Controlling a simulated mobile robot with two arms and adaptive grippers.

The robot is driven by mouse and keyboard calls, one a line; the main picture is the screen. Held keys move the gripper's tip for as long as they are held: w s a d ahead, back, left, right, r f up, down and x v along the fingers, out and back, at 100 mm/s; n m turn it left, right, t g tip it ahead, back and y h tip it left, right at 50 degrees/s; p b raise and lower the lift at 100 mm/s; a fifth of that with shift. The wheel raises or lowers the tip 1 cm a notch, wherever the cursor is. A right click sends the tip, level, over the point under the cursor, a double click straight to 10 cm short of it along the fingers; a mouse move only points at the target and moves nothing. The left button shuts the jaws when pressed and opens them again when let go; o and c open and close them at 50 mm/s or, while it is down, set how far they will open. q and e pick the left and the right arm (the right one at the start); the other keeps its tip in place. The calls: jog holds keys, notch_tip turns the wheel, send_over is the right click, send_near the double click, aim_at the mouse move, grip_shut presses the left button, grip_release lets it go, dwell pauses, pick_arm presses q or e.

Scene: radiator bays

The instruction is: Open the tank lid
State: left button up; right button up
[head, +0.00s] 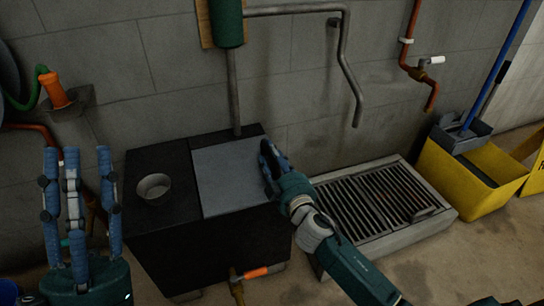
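The tank (160,225) is a black box against the wall. Its lid, a grey square panel (230,178), lies flat on the right part of the top and looks shut. My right gripper (268,160) is at the lid's right edge, reaching in from the lower right. Its fingers look close together and are seen from the side; whether they touch the lid or hold its edge is unclear. Part of the lid's right edge is hidden behind them. My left gripper (77,160) is at the lower left, fingers upright, spread and empty, apart from the tank.
A pipe (234,95) rises behind the lid. An orange-handled tap (255,272) is at the tank's front. A floor grate (375,205) and yellow bucket (465,185) stand to the right.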

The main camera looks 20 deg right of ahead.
jog(key=shift+w, duration=0.15)
jog(key=shift+c, duration=0.5)
grip_shut()
jog(key=shift+r, duration=0.15)
